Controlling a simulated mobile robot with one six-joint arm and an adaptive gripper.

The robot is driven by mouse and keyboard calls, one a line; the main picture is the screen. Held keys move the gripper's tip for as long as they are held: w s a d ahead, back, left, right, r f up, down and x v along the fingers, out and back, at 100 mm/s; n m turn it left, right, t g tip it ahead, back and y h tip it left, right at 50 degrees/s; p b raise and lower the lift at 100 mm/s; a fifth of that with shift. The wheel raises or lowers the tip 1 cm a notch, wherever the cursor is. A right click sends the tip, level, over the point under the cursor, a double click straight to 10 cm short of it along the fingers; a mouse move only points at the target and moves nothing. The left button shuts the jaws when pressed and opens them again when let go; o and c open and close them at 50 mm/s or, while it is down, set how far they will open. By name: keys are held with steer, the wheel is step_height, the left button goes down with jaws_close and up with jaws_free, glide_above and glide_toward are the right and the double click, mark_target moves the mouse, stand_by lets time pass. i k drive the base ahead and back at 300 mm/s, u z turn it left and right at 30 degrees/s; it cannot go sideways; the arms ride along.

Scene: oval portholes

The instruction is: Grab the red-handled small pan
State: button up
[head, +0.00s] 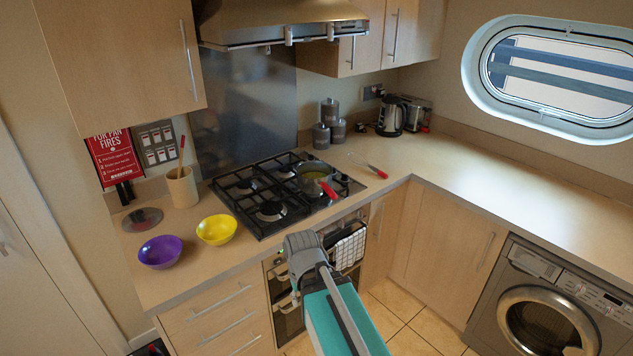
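The small pan (313,174) sits on the gas hob (268,208), on the burner grate at its right side. Its red handle (329,190) points toward the counter's front edge, down and right in the picture. Something yellowish shows inside the pan. My gripper (295,292) is in front of the oven, below and nearer than the pan and apart from it. My arm comes up from the bottom of the picture. The fingers are small and hard to make out, so I cannot tell whether they are open.
A red-handled whisk (368,165) lies right of the hob. A yellow bowl (217,229), a purple bowl (160,251) and a utensil pot (183,187) stand to the left. A kettle (391,117) and canisters (329,124) stand at the back. The range hood (280,22) overhangs; the right counter is clear.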

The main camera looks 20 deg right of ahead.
mark_target(313, 177)
steer(key=u, duration=0.05)
steer(key=i, duration=1)
steer(key=z, duration=0.05)
